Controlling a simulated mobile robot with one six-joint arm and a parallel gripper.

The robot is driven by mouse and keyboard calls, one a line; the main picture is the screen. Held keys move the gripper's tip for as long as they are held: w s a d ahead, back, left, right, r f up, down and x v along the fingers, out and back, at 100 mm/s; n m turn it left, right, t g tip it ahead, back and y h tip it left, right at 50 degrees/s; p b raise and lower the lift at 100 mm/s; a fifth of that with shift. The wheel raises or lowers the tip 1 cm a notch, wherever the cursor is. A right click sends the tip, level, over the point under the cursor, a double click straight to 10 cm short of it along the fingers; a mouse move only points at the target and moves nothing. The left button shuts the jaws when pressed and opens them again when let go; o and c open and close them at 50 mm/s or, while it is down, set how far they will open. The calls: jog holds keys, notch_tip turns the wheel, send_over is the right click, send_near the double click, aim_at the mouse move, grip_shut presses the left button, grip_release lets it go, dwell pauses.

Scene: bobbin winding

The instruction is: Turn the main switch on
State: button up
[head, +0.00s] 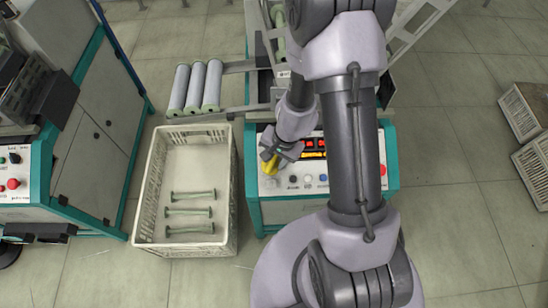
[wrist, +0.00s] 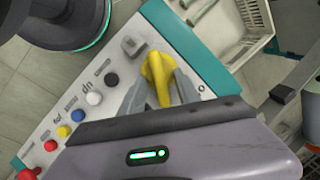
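The main switch, a yellow rotary knob (wrist: 157,68), sits at the end of the white control panel (wrist: 108,82) with teal edges. In the head view the yellow knob (head: 268,167) is at the panel's left end. My gripper (wrist: 163,88) is at the knob, with one grey finger on each side of its handle. Whether the fingers press on the handle or stand slightly apart from it, I cannot tell. In the head view my gripper (head: 281,152) comes down at the knob from above and partly covers it.
White, blue, yellow and red buttons (wrist: 64,131) run along the panel beside the knob. A white crate (head: 148,190) with several green bobbins stands left of the machine. Grey rolls (head: 197,87) lie on a rack behind it. Another machine (head: 95,110) is at far left.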

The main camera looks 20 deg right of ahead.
jog(key=p+v, duration=1.2)
jog(key=v, duration=0.5)
jog(key=shift+r+p, duration=0.2)
jog(key=shift+p, duration=0.1)
jog(key=a+r+n+t, duration=0.1)
jog(key=a+r, duration=0.2)
jog(key=r, duration=0.3)
jog(key=a+r+n+t+y, duration=0.1)
jog(key=a+r, duration=0.1)
jog(key=r, duration=0.4)
jog(key=a+r+n+t, duration=0.1)
jog(key=a+r, duration=0.2)
jog(key=r, duration=0.4)
jog(key=s+r+n+t+b, duration=0.1)
jog(key=s+r+n, duration=0.1)
jog(key=s+r, duration=0.6)
jog(key=s, duration=0.3)
jog(key=shift+r+h, duration=0.4)
jog(key=shift+a, duration=0.1)
